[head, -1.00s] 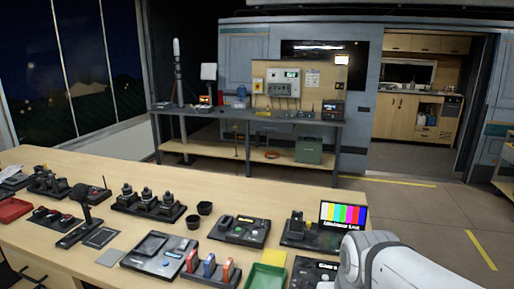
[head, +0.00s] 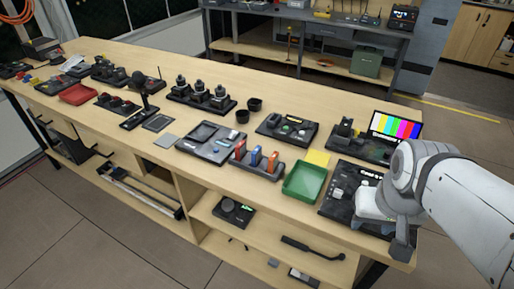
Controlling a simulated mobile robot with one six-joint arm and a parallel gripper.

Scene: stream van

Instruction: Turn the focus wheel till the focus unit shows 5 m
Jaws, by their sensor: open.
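No unit can be read for certain as the focus unit. A black box with a round knob and a small green display (head: 235,209) sits on the shelf under the table. A black control panel (head: 337,202) with light buttons and a small lit strip lies at the table's right end, partly behind my arm. Its lettering is too small to read. Another black unit (head: 284,130) with a green-lit control stands further back. My gripper (head: 387,228) is at the right, in front of the black panel in the picture. It is open; its fingertips are hard to make out, and contact cannot be told.
The wooden table (head: 200,120) carries a green tray (head: 304,181), red, blue and orange levers (head: 255,158), joystick units (head: 202,94) and a colour-bar screen (head: 396,126). The floor (head: 90,230) in front is clear. A dark bench (head: 310,40) stands behind.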

